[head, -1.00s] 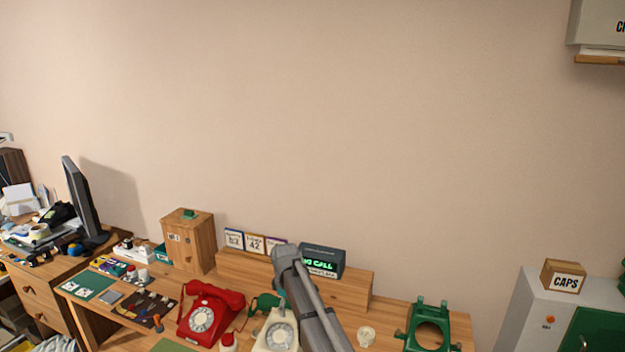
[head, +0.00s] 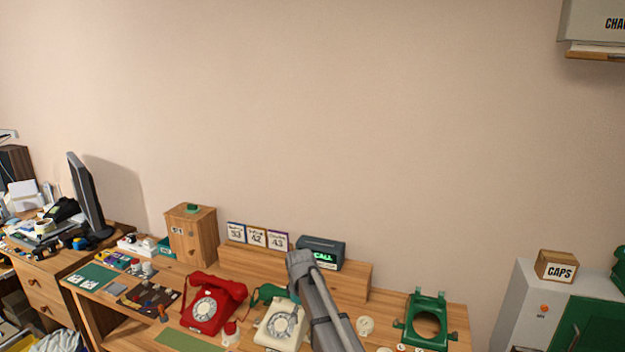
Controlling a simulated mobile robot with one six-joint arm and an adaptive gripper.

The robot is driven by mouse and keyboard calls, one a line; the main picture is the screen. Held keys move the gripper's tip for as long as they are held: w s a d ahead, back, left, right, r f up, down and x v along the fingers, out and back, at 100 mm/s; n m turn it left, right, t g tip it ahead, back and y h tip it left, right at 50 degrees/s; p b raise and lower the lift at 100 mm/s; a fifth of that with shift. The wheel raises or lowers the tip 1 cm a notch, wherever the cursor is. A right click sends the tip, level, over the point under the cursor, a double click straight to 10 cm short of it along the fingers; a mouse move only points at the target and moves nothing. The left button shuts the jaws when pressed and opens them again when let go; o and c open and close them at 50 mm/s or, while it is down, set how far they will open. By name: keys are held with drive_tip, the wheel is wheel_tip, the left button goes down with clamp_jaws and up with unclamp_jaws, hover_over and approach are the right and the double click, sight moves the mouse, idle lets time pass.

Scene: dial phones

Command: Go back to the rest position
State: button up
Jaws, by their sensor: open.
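My grey arm (head: 322,305) rises from the bottom edge of the head view, in front of the bench. My gripper cannot be made out; only arm links show. A red dial phone (head: 211,305) stands on the bench left of the arm, with its handset on top. A cream dial phone (head: 279,325) stands just left of the arm, which covers part of its right side. A green phone shell (head: 426,306) with a round opening sits at the right end of the bench.
A wooden cabinet (head: 191,235) and a dark display box (head: 321,251) stand at the back. Left are a monitor (head: 84,197) and a parts mat (head: 147,298). Right is a grey cabinet (head: 516,309) with a CAPS box (head: 556,266).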

drive_tip(key=s+d+f+m+b, duration=0.4)
drive_tip(key=s+d+m, duration=0.2)
drive_tip(key=s+d, duration=0.4)
drive_tip(key=s+d+f+m+b, duration=0.4)
drive_tip(key=s+d+m, duration=0.2)
drive_tip(key=s+d, duration=0.4)
drive_tip(key=s, duration=0.3)
drive_tip(key=shift+d+f, duration=0.25)
